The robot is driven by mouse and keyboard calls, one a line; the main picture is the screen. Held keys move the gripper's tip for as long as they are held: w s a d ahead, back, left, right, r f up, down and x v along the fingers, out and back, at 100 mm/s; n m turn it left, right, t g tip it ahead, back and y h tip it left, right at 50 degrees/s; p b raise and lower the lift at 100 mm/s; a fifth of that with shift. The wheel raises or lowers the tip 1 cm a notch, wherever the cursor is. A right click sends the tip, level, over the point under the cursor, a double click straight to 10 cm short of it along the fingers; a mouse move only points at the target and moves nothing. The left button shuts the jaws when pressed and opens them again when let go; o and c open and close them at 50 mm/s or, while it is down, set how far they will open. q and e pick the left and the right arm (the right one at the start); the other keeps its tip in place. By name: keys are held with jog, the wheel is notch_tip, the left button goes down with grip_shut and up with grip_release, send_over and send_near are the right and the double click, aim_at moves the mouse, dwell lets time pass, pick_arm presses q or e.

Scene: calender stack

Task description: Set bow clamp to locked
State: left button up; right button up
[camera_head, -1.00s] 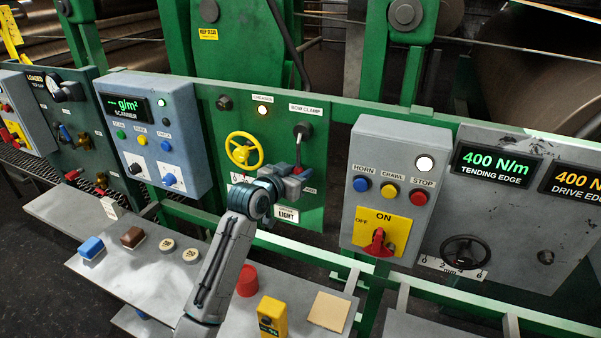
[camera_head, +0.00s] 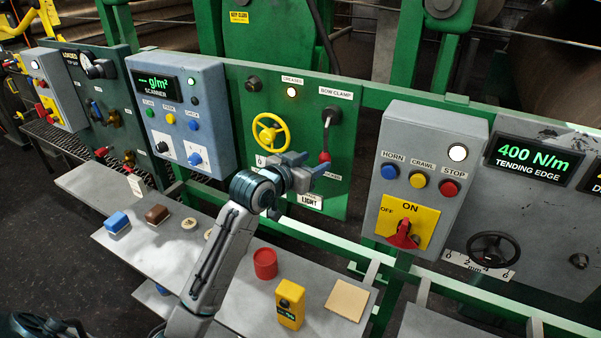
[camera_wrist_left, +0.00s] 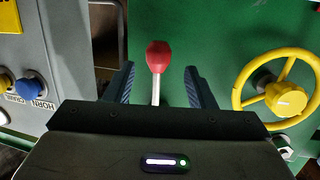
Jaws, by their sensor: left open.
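The bow clamp lever (camera_head: 327,136) sits on the green panel under the "BOW CLAMP" label (camera_head: 335,93). It hangs downward from its dark pivot and ends in a red knob (camera_head: 325,157). My left gripper (camera_head: 318,165) is open at the knob. In the left wrist view the red knob (camera_wrist_left: 158,56) and its pale shaft stand between the two spread fingers (camera_wrist_left: 159,78), with a gap visible on both sides. A small label below the lever is partly hidden by my gripper. My right gripper is not in view.
A yellow handwheel (camera_head: 270,133) is just left of the lever, with a lit lamp (camera_head: 291,92) above. A grey button box (camera_head: 432,135) stands out to the right. Below, a grey shelf (camera_head: 240,300) holds a red cylinder (camera_head: 265,263) and a yellow device (camera_head: 290,304).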

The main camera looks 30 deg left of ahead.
pick_arm(q)
jog(key=shift+b+v, duration=0.55)
jog(key=shift+v, duration=2.1)
